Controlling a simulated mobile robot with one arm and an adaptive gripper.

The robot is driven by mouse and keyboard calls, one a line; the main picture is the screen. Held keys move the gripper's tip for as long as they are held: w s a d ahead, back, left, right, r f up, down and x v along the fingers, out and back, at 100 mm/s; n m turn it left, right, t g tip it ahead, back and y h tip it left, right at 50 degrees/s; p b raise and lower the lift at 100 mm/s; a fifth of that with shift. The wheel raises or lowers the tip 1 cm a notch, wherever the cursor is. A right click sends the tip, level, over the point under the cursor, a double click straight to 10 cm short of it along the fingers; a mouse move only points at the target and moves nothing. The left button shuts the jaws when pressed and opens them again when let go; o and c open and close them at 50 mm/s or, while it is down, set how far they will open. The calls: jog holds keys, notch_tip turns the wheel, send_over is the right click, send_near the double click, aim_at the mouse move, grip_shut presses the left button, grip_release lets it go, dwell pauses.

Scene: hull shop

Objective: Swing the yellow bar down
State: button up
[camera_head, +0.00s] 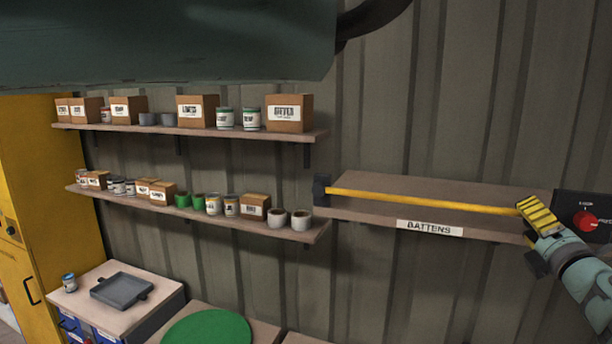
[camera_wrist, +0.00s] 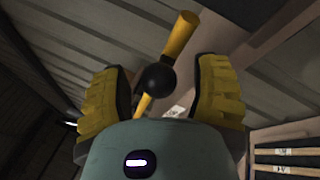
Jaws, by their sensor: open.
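The yellow bar (camera_head: 425,201) runs almost level across the front of the batten shelf (camera_head: 400,184), from a black bracket (camera_head: 322,190) at its left to my gripper at the right. My gripper (camera_head: 537,216) is at the bar's right end in the head view and hides part of it. In the wrist view, my gripper (camera_wrist: 160,82) is open, with one ridged yellow finger on each side. The yellow bar (camera_wrist: 180,36) and a black ball (camera_wrist: 155,77) on it show between the fingers. Gaps show on both sides, so the fingers appear not closed on it.
A dark panel with a red knob (camera_head: 585,221) is right beside my gripper. A "BATTENS" label (camera_head: 430,228) is on the shelf front. Shelves of boxes and cans (camera_head: 190,131) stand to the left. A dark green hull (camera_head: 160,45) hangs overhead. The wall below the bar looks clear.

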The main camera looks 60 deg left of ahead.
grip_shut()
dwell(0.4)
